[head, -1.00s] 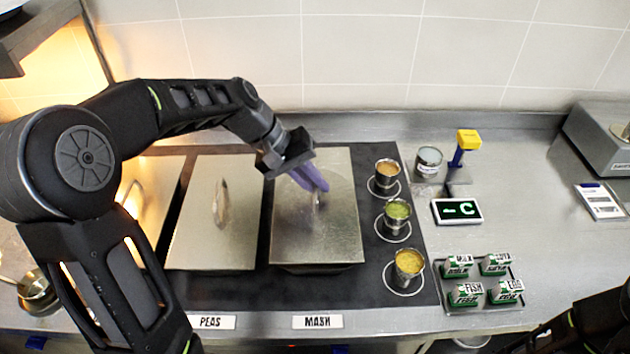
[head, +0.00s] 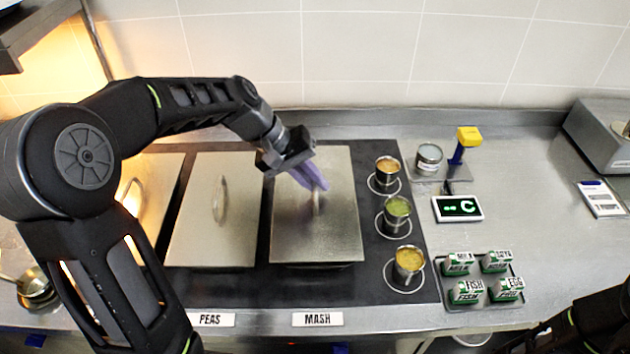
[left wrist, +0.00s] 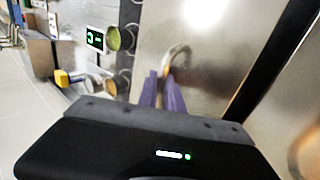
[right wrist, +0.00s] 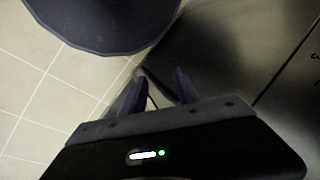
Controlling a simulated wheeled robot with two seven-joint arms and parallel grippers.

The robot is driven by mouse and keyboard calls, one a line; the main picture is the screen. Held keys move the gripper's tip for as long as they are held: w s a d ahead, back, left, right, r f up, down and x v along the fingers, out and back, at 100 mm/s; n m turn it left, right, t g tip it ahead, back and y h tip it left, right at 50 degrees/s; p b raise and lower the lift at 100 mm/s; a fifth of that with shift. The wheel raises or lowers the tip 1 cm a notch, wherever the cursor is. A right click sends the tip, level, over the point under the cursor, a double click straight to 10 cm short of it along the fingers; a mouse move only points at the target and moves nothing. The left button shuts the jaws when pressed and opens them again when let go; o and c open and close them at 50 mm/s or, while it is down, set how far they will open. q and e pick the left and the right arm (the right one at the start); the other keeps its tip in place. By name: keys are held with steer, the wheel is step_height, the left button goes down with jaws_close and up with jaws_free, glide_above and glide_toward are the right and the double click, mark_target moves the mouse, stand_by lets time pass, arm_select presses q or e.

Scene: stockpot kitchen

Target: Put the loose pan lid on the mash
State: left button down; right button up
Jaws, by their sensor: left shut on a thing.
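The flat steel lid (head: 325,228) covers the pan behind the MASH label (head: 317,320) in the head view. My left gripper (head: 318,185) is above it with its purple fingers shut on the lid's upright handle. The handle (left wrist: 178,55) shows between the fingertips in the left wrist view. The lid looks level and lined up with the pan, though I cannot tell whether its edge rests fully down all round. My right gripper (right wrist: 165,85) shows in the right wrist view, its two fingers apart with nothing seen between them.
Another lidded pan (head: 212,235) sits at left behind the PEAS label (head: 210,320). Several small pots, one with yellow food (head: 408,262), line the right side. A tray of green boxes (head: 483,280), a display (head: 457,208) and a yellow-topped stand (head: 468,138) are farther right.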

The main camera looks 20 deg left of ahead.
arm_select(q)
steer(key=shift+f+b, duration=0.5)
stand_by(0.8)
steer(key=c, duration=1.4)
jaws_free()
steer(key=shift+b+v, duration=0.35)
steer(key=shift+v, duration=3.6)
